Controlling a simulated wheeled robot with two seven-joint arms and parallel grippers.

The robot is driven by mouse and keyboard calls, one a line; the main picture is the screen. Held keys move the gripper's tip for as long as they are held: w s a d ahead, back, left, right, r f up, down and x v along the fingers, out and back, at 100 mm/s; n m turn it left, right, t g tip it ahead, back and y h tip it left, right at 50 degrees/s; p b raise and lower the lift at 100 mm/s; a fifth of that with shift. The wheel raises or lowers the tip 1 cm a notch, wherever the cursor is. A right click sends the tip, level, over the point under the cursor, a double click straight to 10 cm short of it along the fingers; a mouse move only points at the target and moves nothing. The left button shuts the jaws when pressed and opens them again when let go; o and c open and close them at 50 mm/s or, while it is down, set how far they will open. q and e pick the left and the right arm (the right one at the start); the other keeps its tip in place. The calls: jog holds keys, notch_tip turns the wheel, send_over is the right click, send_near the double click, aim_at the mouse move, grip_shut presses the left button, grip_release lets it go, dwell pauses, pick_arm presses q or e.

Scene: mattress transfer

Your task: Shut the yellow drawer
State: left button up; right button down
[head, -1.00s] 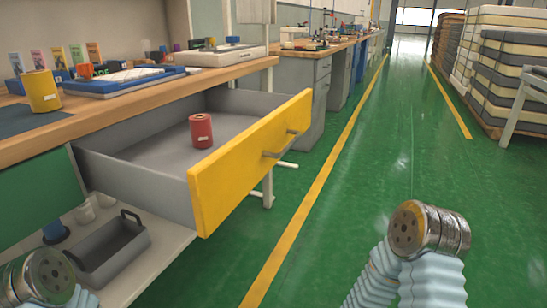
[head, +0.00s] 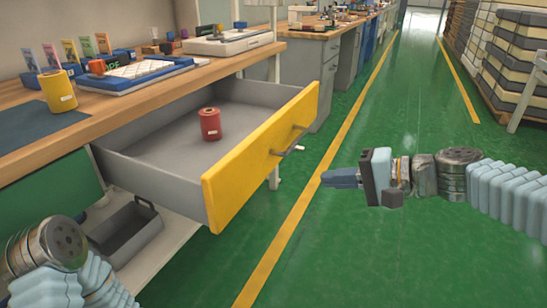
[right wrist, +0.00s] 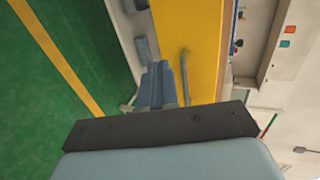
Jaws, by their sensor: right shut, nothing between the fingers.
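The yellow drawer front (head: 262,160) stands pulled well out from under the wooden workbench, with its grey tray open to view. It has a metal bar handle (head: 289,141). A red cylinder (head: 210,124) stands upright inside the drawer. My right gripper (head: 328,178) is shut and empty, to the right of the yellow front and apart from it, its fingers pointing left. In the right wrist view, the blue fingers (right wrist: 156,76) point towards the yellow panel (right wrist: 203,45), near the handle. My left gripper is out of view; only part of the left arm shows.
The wooden bench (head: 150,90) carries a yellow cylinder (head: 58,91), a blue tray and small boxes. A grey bin (head: 122,238) sits on the shelf under the drawer. The green floor (head: 350,260) to the right is open, with stacked mattresses (head: 515,60) farther back.

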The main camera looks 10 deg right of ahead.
notch_tip(320, 180, up, 2)
send_near(259, 166)
jog(key=shift+y, duration=0.3)
jog(key=x, duration=0.2)
jog(key=f+x, duration=0.1)
jog(key=x, duration=0.2)
jog(key=shift+d, duration=0.15)
jog(key=shift+w+a, duration=0.45)
jog(key=shift+a, duration=0.15)
jog(key=shift+a, duration=0.1)
